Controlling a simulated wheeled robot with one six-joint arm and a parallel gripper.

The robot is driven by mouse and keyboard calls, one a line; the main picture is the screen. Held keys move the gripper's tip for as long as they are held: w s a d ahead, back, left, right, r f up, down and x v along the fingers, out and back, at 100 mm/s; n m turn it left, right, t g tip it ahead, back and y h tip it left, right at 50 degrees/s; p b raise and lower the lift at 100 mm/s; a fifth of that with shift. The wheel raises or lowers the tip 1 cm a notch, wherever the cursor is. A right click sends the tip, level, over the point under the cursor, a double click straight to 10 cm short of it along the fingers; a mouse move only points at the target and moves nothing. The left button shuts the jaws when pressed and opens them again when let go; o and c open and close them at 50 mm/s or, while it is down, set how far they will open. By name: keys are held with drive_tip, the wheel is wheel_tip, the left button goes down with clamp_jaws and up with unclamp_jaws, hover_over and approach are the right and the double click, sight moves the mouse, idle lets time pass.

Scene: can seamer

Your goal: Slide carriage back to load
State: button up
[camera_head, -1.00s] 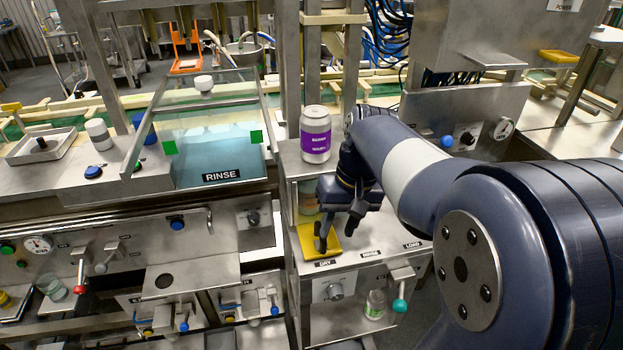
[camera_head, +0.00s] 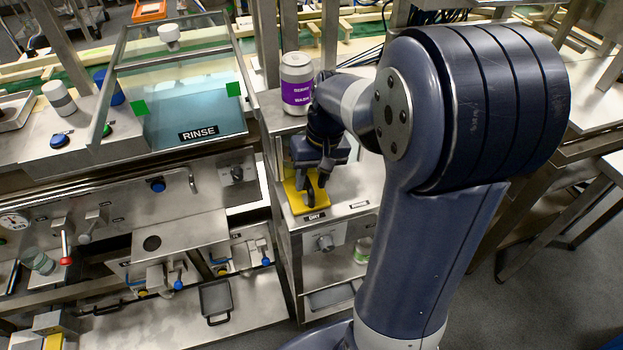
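The yellow carriage (camera_head: 294,199) sits at the left end of the steel bench top, behind the DRY label (camera_head: 315,217). My gripper (camera_head: 316,188) points down over the carriage's right part. Its two dark fingertips show close to the yellow plate, with a small gap between them. The gripper hides part of the carriage, and I cannot tell whether anything is held between the fingers. A second label (camera_head: 358,205) is to the right of DRY. The LOAD label is hidden behind my arm.
A silver can with a purple band (camera_head: 297,84) stands on the ledge just behind my gripper. The RINSE cabinet (camera_head: 195,110) with its glass lid is at the left. A short stretch of bench top (camera_head: 358,185) right of the gripper looks clear.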

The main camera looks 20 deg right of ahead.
drive_tip(key=shift+a+f, duration=0.1)
drive_tip(key=shift+f, duration=0.2)
drive_tip(key=shift+c, duration=0.6)
clamp_jaws()
